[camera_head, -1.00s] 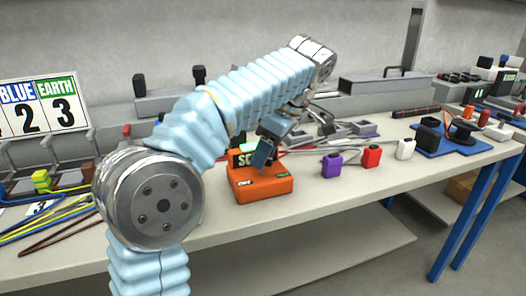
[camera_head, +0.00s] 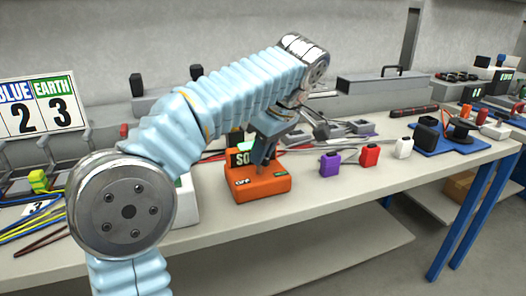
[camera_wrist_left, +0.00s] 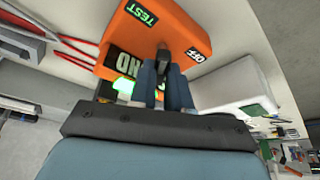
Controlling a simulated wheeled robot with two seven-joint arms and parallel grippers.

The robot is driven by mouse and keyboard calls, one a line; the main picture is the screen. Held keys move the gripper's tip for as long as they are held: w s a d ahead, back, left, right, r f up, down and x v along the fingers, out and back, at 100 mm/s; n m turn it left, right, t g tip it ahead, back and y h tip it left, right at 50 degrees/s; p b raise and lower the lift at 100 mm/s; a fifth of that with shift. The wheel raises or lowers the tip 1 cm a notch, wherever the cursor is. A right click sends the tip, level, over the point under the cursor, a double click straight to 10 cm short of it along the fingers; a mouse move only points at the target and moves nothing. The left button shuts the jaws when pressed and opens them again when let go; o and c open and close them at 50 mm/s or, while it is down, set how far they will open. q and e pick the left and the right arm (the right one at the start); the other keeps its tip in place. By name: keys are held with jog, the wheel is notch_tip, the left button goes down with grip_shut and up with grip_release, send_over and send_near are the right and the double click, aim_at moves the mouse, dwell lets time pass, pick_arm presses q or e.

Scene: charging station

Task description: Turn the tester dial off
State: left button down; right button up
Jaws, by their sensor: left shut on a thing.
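The tester is an orange box (camera_head: 275,188) near the front of the bench in the head view, with a dark screen (camera_head: 241,158) whose lettering is partly covered. In the left wrist view the orange tester (camera_wrist_left: 200,28) shows a TEST label (camera_wrist_left: 142,12) and an OFF label (camera_wrist_left: 197,54). The black dial (camera_wrist_left: 162,54) sits between them. My left gripper (camera_wrist_left: 165,72) is shut on the dial from above; in the head view the gripper (camera_head: 260,160) hides the dial. I cannot tell where the dial points. My right gripper is out of view.
A white box (camera_head: 186,203) stands left of the tester, partly behind my arm. Purple (camera_head: 330,164), red (camera_head: 369,155) and white (camera_head: 404,148) small blocks stand to the right. Coloured cables (camera_head: 35,228) lie at the left. The bench's front strip is clear.

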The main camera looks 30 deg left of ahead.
pick_arm(q)
jog(key=m, duration=0.2)
jog(key=m+t, duration=0.1)
jog(key=shift+s+m+h, duration=0.2)
jog(key=shift+m+h, duration=0.2)
jog(key=m, duration=0.1)
jog(key=m+t, duration=0.1)
jog(key=m, duration=0.1)
jog(key=shift+s+a+m+h, duration=0.1)
jog(key=shift+a+m+h, duration=0.05)
jog(key=shift+m+h, duration=0.2)
jog(key=m, duration=0.1)
jog(key=m+t+h, duration=0.1)
jog(key=m, duration=0.1)
jog(key=shift+s+a+m, duration=0.1)
jog(key=shift+a+m, duration=0.05)
jog(key=shift+m, duration=0.1)
jog(key=shift+a+m+t+h+p, duration=0.1)
jog(key=shift+m+t+h+p, duration=0.25)
jog(key=shift+m, duration=0.6)
jog(key=shift+m+t+h+p, duration=0.15)
jog(key=shift+m+h, duration=0.35)
jog(key=shift+m, duration=0.45)
jog(key=c, duration=1.1)
grip_release()
